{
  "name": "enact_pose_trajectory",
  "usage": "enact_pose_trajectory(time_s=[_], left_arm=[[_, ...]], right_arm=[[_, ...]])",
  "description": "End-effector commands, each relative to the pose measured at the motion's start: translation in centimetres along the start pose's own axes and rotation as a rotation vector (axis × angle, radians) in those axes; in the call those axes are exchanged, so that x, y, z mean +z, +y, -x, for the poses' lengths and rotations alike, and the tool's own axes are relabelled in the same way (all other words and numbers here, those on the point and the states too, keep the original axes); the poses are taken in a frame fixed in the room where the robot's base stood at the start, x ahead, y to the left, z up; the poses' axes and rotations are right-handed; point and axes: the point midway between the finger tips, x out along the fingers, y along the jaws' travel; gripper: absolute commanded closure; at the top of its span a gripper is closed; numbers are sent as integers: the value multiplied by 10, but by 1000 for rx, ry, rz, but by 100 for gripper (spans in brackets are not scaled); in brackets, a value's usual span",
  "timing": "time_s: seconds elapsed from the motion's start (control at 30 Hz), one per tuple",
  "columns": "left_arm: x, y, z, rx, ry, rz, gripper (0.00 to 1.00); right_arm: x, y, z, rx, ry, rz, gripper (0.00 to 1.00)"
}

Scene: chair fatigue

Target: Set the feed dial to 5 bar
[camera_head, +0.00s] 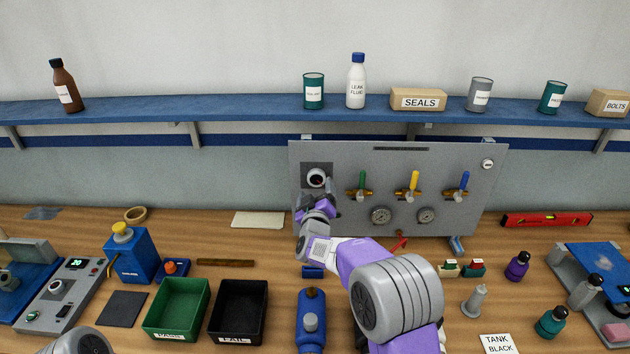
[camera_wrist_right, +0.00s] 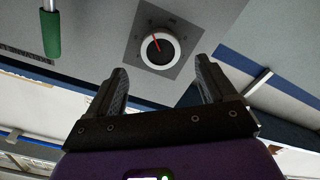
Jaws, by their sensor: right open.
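The feed dial (camera_head: 316,178) is a round knob with a white ring and dark centre on a dark square plate, at the upper left of the grey panel (camera_head: 455,160). In the right wrist view the dial (camera_wrist_right: 160,48) shows a red pointer line; the scale marks around it are too small to read. My right gripper (camera_head: 322,200) is in front of the panel, just below the dial. Its two fingers (camera_wrist_right: 162,78) are apart and empty, with the dial seen beyond and between their tips, apparently not touching. My left gripper is out of view.
A blue shelf (camera_head: 230,108) runs above. Trays (camera_head: 178,310), a blue bottle (camera_head: 311,335) and other items crowd the bench.

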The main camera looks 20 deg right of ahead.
Motion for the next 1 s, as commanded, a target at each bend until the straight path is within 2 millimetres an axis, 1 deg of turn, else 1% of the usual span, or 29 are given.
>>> enact_pose_trajectory(time_s=[0.03,0.1,0.3,0.47,0.73,0.77,1.0], left_arm=[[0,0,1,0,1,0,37],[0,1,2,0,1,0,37],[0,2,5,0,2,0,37],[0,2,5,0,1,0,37],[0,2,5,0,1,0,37],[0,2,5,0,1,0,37],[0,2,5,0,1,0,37]], right_arm=[[0,0,-8,0,0,1,16],[0,0,-18,1,-1,1,16],[0,0,-38,0,0,1,16],[0,0,-45,-1,-1,1,16],[0,0,-46,-1,-1,1,16],[0,0,-46,-1,-1,0,18],[0,0,-46,-1,0,0,54]])
